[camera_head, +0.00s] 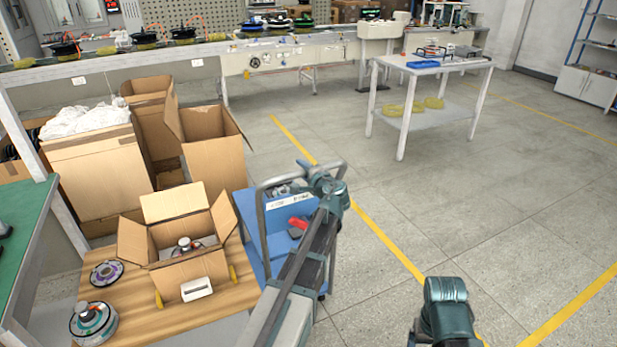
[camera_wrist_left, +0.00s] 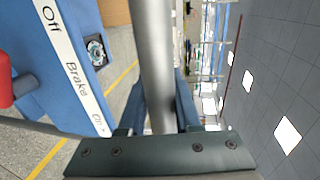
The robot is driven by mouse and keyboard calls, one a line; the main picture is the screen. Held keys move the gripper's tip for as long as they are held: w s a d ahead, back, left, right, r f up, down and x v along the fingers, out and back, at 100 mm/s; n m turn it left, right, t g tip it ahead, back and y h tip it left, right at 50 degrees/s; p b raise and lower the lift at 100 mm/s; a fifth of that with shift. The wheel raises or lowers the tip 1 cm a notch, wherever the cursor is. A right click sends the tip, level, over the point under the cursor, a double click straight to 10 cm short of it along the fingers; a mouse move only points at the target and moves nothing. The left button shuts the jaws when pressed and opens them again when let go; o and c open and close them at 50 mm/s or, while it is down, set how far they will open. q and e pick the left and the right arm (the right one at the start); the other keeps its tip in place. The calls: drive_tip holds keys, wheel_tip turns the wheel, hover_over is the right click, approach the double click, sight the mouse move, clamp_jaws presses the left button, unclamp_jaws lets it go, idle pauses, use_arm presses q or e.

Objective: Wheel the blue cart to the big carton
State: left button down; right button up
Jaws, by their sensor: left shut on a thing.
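The blue cart (camera_head: 252,225) stands right of the wooden table, with a grey tubular handle (camera_head: 275,180) and a label strip. My left gripper (camera_head: 318,180) is shut on the handle. In the left wrist view the handle tube (camera_wrist_left: 155,60) passes between the fingers of the left gripper (camera_wrist_left: 158,112), beside the blue panel marked Off and Brake (camera_wrist_left: 72,60). A large carton topped with white material (camera_head: 95,170) stands at the left, beyond the table. A tall open carton (camera_head: 212,150) stands right of it, behind the cart.
A wooden table (camera_head: 225,300) holds a smaller open carton (camera_head: 180,240) and hub motors (camera_head: 93,320). A white table (camera_head: 440,68) stands at the back right. Open floor (camera_head: 420,200) with yellow lines lies right of the cart.

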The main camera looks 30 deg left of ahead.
use_arm(q)
drive_tip(key=r+x, duration=0.2)
drive_tip(key=x, duration=1.1)
drive_tip(key=a+r+x, duration=0.1)
drive_tip(key=r+x, duration=0.2)
drive_tip(key=x, duration=1.1)
drive_tip(key=shift+w, duration=0.2)
drive_tip(key=c, duration=0.6)
unclamp_jaws()
drive_tip(key=shift+d, duration=0.1)
drive_tip(key=p+v, duration=0.2)
drive_tip(key=v, duration=1.1)
drive_tip(key=shift+s+d+p, duration=0.2)
drive_tip(key=shift+d+p, duration=0.1)
drive_tip(key=shift+d, duration=0.05)
drive_tip(key=shift+r, duration=0.15)
